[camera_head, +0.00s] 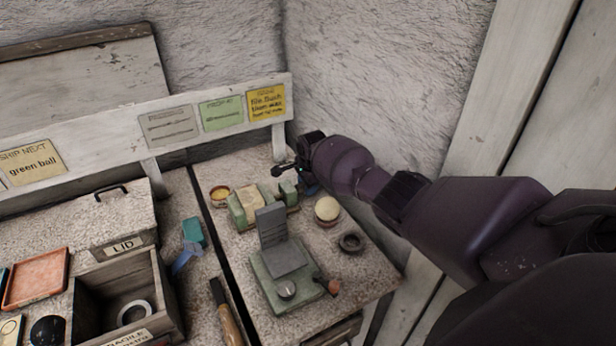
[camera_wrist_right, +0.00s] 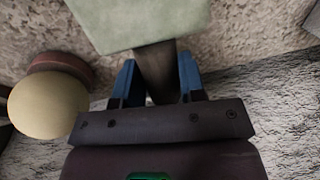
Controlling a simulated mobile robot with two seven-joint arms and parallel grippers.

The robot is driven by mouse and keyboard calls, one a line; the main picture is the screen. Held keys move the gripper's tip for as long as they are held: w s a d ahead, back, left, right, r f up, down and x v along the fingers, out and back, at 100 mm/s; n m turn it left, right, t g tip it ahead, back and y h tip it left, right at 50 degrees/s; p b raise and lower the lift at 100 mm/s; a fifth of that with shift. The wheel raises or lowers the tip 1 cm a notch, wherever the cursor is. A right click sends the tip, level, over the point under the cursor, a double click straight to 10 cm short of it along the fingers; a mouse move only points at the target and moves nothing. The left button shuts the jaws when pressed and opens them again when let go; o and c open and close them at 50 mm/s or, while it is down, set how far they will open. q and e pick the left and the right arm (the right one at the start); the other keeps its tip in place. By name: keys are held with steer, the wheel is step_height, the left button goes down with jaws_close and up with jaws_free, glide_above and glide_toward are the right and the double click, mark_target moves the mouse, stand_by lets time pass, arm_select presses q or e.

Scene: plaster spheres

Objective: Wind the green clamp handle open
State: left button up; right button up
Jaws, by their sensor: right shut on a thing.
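The green clamp (camera_head: 242,212) sits on the right-hand bench top, with a pale block (camera_head: 250,192) at its jaws. Its green body (camera_wrist_right: 140,18) also shows at the top of the right wrist view. My right gripper (camera_head: 308,188) is at the clamp's right end. In the wrist view its blue fingers (camera_wrist_right: 157,85) are shut around a dark shaft (camera_wrist_right: 155,62) that comes out from the green body. The handle's far parts are hidden behind my gripper and wrist. My left gripper is not in view.
A pale yellow ball (camera_head: 327,208) on a reddish ring stands close to the clamp; a dark ring (camera_head: 351,242) lies nearby. A green device with a grey upright plate (camera_head: 272,224) stands in front. The rough wall (camera_head: 385,75) is close behind my right arm.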

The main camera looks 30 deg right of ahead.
steer(key=shift+s+p, duration=0.15)
steer(key=shift+p, duration=0.2)
steer(key=shift+t+p, duration=0.3)
steer(key=shift+s+f+t+p, duration=0.1)
steer(key=shift+f+t+p, duration=0.05)
steer(key=shift+t+p, duration=0.5)
steer(key=shift+a+t, duration=0.1)
steer(key=shift+t, duration=0.25)
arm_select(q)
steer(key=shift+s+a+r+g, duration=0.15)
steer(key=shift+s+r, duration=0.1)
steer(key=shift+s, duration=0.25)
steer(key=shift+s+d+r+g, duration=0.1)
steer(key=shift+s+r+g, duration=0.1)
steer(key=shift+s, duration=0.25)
arm_select(e)
steer(key=shift+f+t, duration=0.1)
steer(key=shift+t, duration=1)
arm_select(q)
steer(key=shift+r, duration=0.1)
arm_select(e)
steer(key=o, duration=0.9)
steer(key=shift+o, duration=0.2)
